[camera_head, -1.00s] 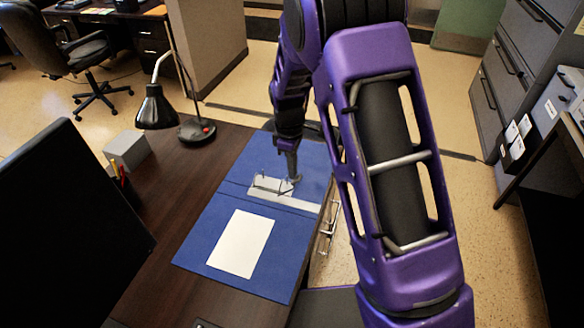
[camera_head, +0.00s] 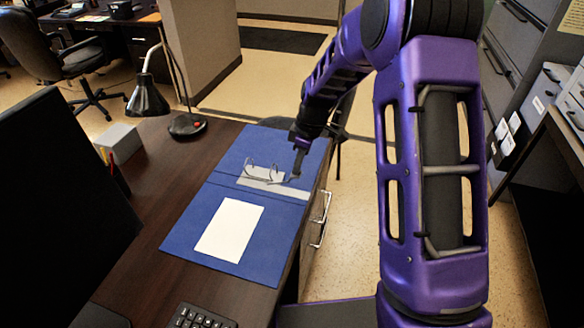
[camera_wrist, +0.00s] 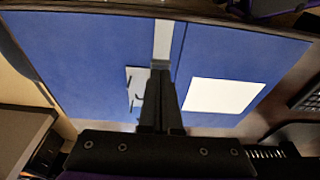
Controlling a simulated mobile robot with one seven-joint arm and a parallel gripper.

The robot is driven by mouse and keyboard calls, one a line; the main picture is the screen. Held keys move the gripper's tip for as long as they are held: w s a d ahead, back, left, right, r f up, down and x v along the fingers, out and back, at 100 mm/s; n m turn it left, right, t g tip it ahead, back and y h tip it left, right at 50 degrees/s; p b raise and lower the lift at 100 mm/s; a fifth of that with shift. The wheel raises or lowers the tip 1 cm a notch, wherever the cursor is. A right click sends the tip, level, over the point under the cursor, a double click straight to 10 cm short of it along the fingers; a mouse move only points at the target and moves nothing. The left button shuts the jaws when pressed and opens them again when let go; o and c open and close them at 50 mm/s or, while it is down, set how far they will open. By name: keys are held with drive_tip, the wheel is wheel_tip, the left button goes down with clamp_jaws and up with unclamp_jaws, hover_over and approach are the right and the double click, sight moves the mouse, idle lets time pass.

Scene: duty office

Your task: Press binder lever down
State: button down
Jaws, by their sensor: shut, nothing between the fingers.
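The blue binder (camera_head: 205,228) lies open and flat on the dark desk, and it also shows in the wrist view (camera_wrist: 90,62). Its grey ring mechanism (camera_head: 262,176) has curved metal rings (camera_head: 248,168) standing up; I cannot tell whether they are fully closed. My gripper (camera_head: 296,176) is shut and empty, pointing down at the right end of the mechanism, where a thin metal piece, probably the lever, sits. I cannot tell whether the fingertips touch it. In the wrist view, my closed fingers (camera_wrist: 160,72) hide part of the mechanism.
A white sheet (camera_head: 230,229) lies on the binder. A black lamp (camera_head: 147,98), a grey box (camera_head: 118,143), a monitor (camera_head: 60,220) and a keyboard (camera_head: 200,317) are on the desk (camera_head: 150,215). A drawer handle (camera_head: 321,220) sticks out on the right side.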

drive_tip(key=shift+s+d+f+b, duration=0.2)
drive_tip(key=shift+d+f+b, duration=0.1)
drive_tip(key=shift+d+f, duration=0.35)
drive_tip(key=shift+a+r, duration=0.15)
drive_tip(key=shift+w+a, duration=0.1)
drive_tip(key=shift+w+a+r+p, duration=0.25)
drive_tip(key=shift+a+p, duration=0.15)
drive_tip(key=shift+a, duration=0.25)
drive_tip(key=shift+r, duration=0.2)
wheel_tip(320, 180, up, 4)
drive_tip(key=p, duration=0.2)
drive_tip(key=shift+a+f+p, duration=0.1)
drive_tip(key=shift+f+p, duration=0.1)
drive_tip(key=shift+p, duration=0.1)
drive_tip(key=s+d+r, duration=0.2)
drive_tip(key=d+r, duration=0.4)
drive_tip(key=r, duration=0.1)
drive_tip(key=shift+s+d, duration=0.35)
drive_tip(key=shift+d, duration=0.05)
